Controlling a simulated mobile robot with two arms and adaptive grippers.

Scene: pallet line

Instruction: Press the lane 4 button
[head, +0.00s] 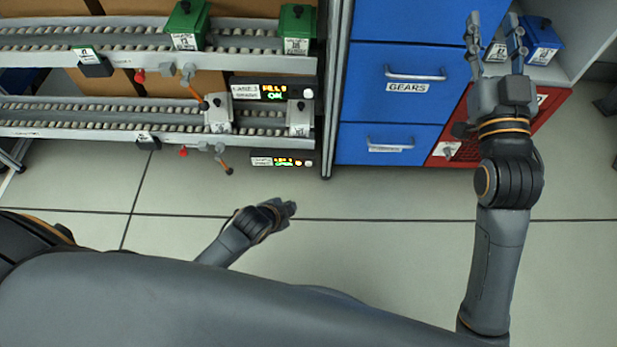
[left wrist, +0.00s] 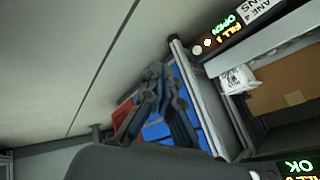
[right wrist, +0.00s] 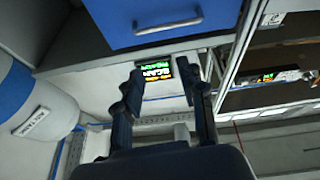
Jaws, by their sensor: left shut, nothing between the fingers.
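The lane 4 panel (head: 283,161) hangs on the front of the lower roller lane in the head view, with a lit screen and small round buttons at its right end. The left wrist view shows it close up at the top, with a "LANE 4" label, lit text and a pale round button (left wrist: 197,49). My left gripper (head: 289,208) is shut and empty, below the panel in the head picture and apart from it. Its fingers (left wrist: 157,72) also show in the left wrist view. My right gripper (head: 496,38) is open and empty near the right-hand shelf.
The lane 3 panel (head: 272,92) sits above, reading "OK". Green bins (head: 186,25) stand on the upper lane. A scan screen (right wrist: 156,70) shows between my right fingers. The floor before the lanes is clear.

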